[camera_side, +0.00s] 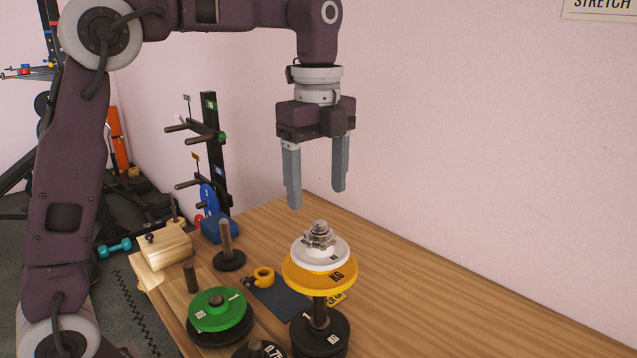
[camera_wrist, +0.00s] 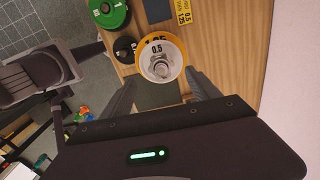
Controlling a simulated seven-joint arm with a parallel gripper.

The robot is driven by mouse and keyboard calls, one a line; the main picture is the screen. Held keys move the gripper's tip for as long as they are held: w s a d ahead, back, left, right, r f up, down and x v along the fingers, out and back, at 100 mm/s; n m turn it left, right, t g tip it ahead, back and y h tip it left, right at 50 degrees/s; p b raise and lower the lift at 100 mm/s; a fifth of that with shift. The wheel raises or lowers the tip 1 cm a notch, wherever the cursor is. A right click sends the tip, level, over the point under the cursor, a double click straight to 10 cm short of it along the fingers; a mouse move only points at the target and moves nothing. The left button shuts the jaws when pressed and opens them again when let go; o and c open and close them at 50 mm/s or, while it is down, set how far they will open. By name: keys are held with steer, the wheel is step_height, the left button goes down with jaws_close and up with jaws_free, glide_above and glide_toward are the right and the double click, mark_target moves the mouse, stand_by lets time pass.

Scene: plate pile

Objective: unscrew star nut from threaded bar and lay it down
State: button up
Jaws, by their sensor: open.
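The star nut (camera_side: 319,238) is a grey metal piece on the upright threaded bar (camera_side: 319,225), whose tip shows just above it. The nut sits on top of a white plate (camera_side: 320,255), which lies on a yellow plate (camera_side: 301,279). In the wrist view the nut (camera_wrist: 161,70) shows in the middle of the white plate marked 0.5. My gripper (camera_side: 316,198) is open and empty, fingers pointing down, above the nut and clear of it. In the wrist view its fingers (camera_wrist: 160,92) stand apart either side, below the plates in the picture.
A green plate (camera_side: 235,318) on a dark plate stands to the left. A bare post on a round base (camera_side: 229,260), a yellow tape roll (camera_side: 263,277), a dark mat (camera_side: 284,303) and a wooden block (camera_side: 165,249) are nearby. The table's right side (camera_side: 430,290) is clear.

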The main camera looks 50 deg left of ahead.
mark_target(319, 222)
step_height(319, 222, down, 7)
steer(key=shift+w+f, duration=0.1)
steer(key=shift+c, duration=0.4)
